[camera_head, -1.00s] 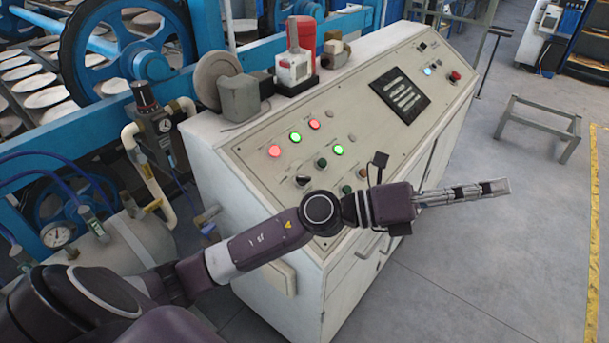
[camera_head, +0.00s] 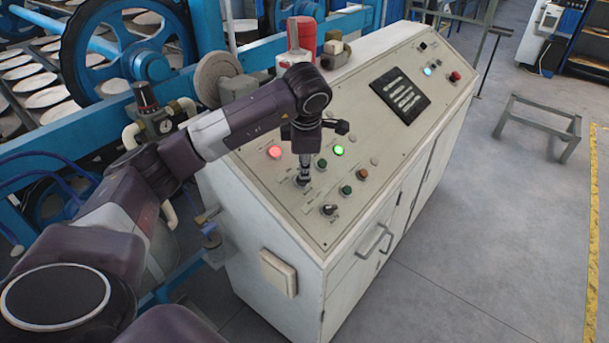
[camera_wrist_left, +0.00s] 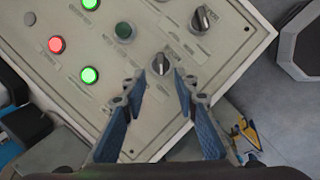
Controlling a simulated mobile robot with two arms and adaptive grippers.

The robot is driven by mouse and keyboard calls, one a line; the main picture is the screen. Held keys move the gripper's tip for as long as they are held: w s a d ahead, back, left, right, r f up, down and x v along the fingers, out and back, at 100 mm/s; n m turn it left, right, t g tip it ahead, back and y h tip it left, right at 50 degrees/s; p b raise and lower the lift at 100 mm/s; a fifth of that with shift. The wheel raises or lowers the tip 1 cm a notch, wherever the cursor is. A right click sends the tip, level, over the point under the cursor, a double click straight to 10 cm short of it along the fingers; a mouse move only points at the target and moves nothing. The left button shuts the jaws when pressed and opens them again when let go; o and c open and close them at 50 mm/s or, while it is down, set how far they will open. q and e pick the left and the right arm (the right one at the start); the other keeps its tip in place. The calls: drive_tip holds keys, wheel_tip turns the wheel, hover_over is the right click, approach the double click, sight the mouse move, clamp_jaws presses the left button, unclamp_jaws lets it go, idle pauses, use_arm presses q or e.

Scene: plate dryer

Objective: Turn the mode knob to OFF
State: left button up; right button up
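The sloped beige control panel (camera_head: 395,150) carries two black rotary knobs. One knob (camera_wrist_left: 160,64) lies just ahead of and between the fingertips in the left wrist view, its white pointer line visible. The other knob (camera_wrist_left: 204,19) sits up and right of it there and shows in the head view (camera_head: 328,210) near the panel's front edge. The labels are too small to read, so I cannot tell which is the mode knob. My left gripper (camera_head: 304,180) points down at the panel over the first knob. Its blue fingers (camera_wrist_left: 160,82) are apart and empty. My right gripper is not visible.
Lit red (camera_head: 275,152) and green (camera_head: 338,150) buttons and an unlit green button (camera_wrist_left: 124,31) surround the knobs. A black plate (camera_head: 400,92) and red button (camera_head: 455,76) are farther along the panel.

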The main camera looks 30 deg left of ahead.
use_arm(q)
drive_tip(key=p+x, duration=0.1)
drive_tip(key=x, duration=0.4)
drive_tip(key=shift+w+f+p, duration=0.1)
drive_tip(key=shift+f+p, duration=0.05)
drive_tip(key=shift+p, duration=0.2)
drive_tip(key=shift+w+f, duration=0.2)
drive_tip(key=shift+f, duration=0.5)
clamp_jaws()
